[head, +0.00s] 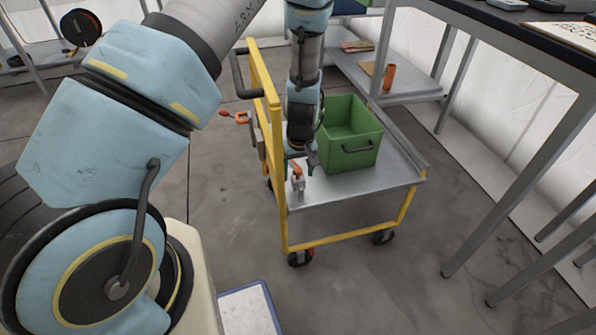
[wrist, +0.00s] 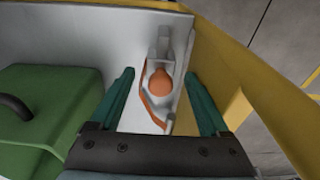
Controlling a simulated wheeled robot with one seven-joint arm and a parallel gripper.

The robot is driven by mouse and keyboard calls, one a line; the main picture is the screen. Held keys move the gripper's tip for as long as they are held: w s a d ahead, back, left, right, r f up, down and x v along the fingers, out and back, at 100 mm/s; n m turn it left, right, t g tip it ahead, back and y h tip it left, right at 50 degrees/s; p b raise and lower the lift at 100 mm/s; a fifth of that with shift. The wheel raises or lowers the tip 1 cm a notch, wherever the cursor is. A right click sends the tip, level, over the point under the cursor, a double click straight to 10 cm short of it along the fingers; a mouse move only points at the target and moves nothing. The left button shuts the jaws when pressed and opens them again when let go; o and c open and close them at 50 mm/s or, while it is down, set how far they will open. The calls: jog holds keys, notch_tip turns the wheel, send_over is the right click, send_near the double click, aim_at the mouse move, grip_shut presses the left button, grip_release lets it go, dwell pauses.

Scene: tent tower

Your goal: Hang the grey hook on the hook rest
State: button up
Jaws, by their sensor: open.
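A grey piece with an orange rounded knob and orange strip, seemingly the grey hook (head: 299,186), is on the grey cart top near its front left corner. In the wrist view the hook (wrist: 163,47) lies between and beyond my two teal fingers, close to the yellow frame. My gripper (head: 299,163) is open just above it, pointing down. The wrist view shows my gripper (wrist: 159,75) with a gap on both sides of the hook; I cannot tell whether either finger touches it. I cannot identify the hook rest for certain.
A green crate (head: 347,158) stands on the yellow-framed cart (head: 380,183), right of my gripper. A red-and-orange fitting (head: 240,117) sticks out from the cart's left side. A dark-topped table (head: 500,30) stands at right.

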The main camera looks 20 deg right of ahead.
notch_tip(320, 180, up, 11)
jog(key=s+p, duration=0.1)
jog(key=shift+s, duration=0.15)
jog(key=shift+f, duration=0.15)
dwell(0.5)
